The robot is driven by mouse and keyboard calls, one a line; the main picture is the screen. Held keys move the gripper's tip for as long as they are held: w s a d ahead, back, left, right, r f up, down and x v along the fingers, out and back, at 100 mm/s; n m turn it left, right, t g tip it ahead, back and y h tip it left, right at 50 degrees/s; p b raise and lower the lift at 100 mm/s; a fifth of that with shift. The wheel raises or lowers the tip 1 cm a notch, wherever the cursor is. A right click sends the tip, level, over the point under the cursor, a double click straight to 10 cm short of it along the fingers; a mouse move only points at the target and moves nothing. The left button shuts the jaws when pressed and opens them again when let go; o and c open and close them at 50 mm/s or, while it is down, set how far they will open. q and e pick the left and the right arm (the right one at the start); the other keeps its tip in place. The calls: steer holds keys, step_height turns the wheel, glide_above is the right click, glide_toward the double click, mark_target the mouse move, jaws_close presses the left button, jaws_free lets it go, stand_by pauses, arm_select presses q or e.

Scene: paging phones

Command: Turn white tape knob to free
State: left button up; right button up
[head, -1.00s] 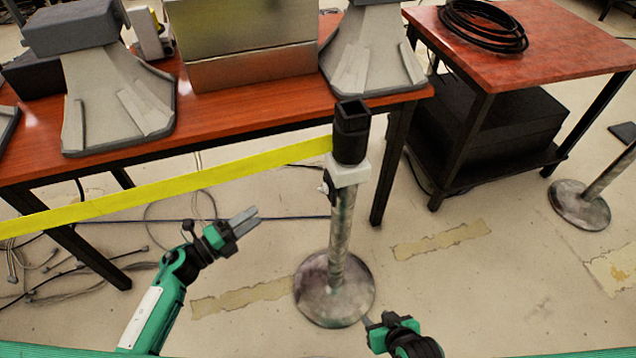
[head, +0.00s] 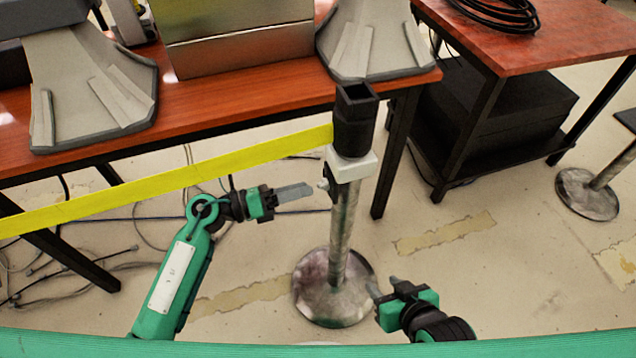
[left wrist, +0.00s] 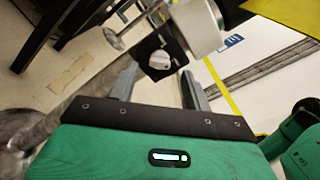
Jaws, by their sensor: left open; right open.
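A metal post on a round base (head: 333,287) stands in front of the red-brown table. A white collar (head: 350,166) sits near its top under a black square head (head: 354,120), with yellow tape (head: 180,181) running left. A small dark knob (head: 331,184) is on the collar's left side; the left wrist view shows a knob with a white face (left wrist: 159,59) on a black mount. My left gripper (head: 308,189) is open, pointing at the knob, just left of it and apart. In the left wrist view the knob lies beyond the open fingers (left wrist: 160,88). My right gripper (head: 382,287) is open and empty beside the base.
The long table (head: 240,104) with grey stands and a metal box is behind the post. A side table (head: 560,50) with coiled black cable is at the right. Cables lie on the floor at left. Another post base (head: 586,193) stands far right.

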mark_target(318, 183)
arm_select(q)
steer(key=x, duration=0.5)
steer(key=shift+a, duration=0.1)
steer(key=c, duration=1)
